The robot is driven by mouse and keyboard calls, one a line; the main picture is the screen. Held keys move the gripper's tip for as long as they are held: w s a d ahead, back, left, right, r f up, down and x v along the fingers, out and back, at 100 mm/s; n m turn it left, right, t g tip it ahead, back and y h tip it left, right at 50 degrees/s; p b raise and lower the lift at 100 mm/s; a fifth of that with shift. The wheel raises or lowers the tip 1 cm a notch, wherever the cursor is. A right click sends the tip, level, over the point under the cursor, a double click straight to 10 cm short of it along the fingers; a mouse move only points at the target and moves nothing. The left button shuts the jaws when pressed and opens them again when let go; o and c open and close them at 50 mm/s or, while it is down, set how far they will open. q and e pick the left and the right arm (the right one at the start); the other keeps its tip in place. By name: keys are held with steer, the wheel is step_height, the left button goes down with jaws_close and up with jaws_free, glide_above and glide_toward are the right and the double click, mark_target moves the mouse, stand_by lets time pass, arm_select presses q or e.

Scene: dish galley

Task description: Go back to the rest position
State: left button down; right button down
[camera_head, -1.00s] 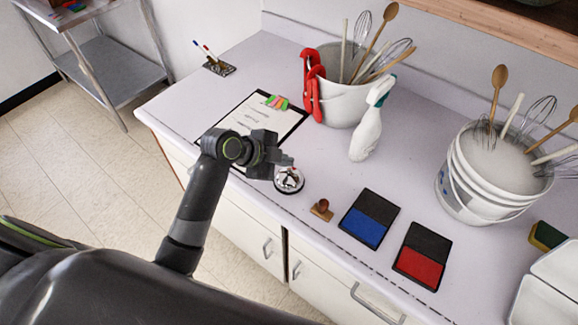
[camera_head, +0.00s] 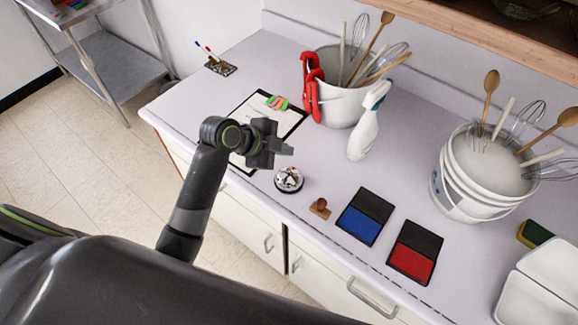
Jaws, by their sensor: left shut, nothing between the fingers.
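My left arm comes in from the lower left, and its gripper (camera_head: 284,147) is shut and empty. In the picture it lies over the counter's front part, above a silver call bell (camera_head: 288,179) and in front of the clipboard (camera_head: 292,122). The gripper appears clear of the bell. The arm hides part of the clipboard. My right gripper is not in view.
On the counter (camera_head: 330,165) stand a white spray bottle (camera_head: 362,135), a utensil bucket (camera_head: 343,105) with red clips, and another bucket (camera_head: 480,175). A wooden stamp (camera_head: 320,208), a blue ink pad (camera_head: 364,216) and a red one (camera_head: 415,252) lie near the front edge.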

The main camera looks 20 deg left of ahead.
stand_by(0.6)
arm_select(q)
steer(key=s+a+f+n+g+y, duration=0.1)
steer(key=s+a+f+n+y, duration=0.15)
steer(key=s+a+n, duration=0.5)
steer(key=s+a+f+n+g+y, duration=0.1)
steer(key=s+a+n+y, duration=0.3)
steer(key=s, duration=0.7)
steer(key=s+a+f+n+g+y, duration=0.1)
steer(key=s+a+f+n+y, duration=0.15)
steer(key=s+n, duration=0.6)
step_height(320, 180, down, 29)
steer(key=s+a+m+g+h+b, duration=0.1)
steer(key=a+m+b, duration=0.1)
steer(key=b, duration=0.4)
steer(key=s+f+b, duration=0.2)
steer(key=s+f, duration=0.5)
steer(key=f, duration=0.3)
steer(key=s+d+f+g+b, duration=0.1)
steer(key=s+f+b, duration=0.1)
steer(key=s+f, duration=0.6)
step_height(320, 180, down, 4)
steer(key=shift+s+d+r+h, duration=0.25)
steer(key=shift+h, duration=0.05)
